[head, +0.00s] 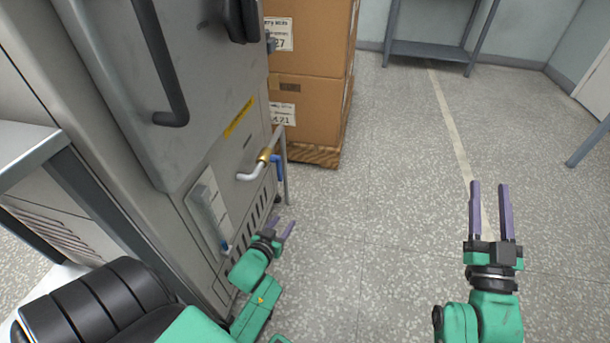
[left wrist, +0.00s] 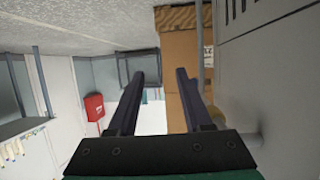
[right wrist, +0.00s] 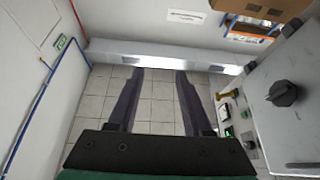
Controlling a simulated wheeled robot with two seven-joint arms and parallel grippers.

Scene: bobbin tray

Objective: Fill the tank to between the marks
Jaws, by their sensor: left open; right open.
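The grey machine (head: 130,90) stands at the left in the head view. On its lower front is an upright pale gauge (head: 208,210) with a bit of blue near its bottom; its marks are too small to read. To the right of the gauge, a white pipe with a brass fitting (head: 264,156) and a blue lever (head: 278,168) stick out by a grey post. My left gripper (head: 283,228) is open and empty, below the lever and apart from it. My right gripper (head: 489,187) is open and empty over the floor, well to the right.
A grey table edge (head: 28,146) is at the left. A grey rack (head: 430,50) stands at the back. The speckled floor (head: 390,200) in the middle is clear.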

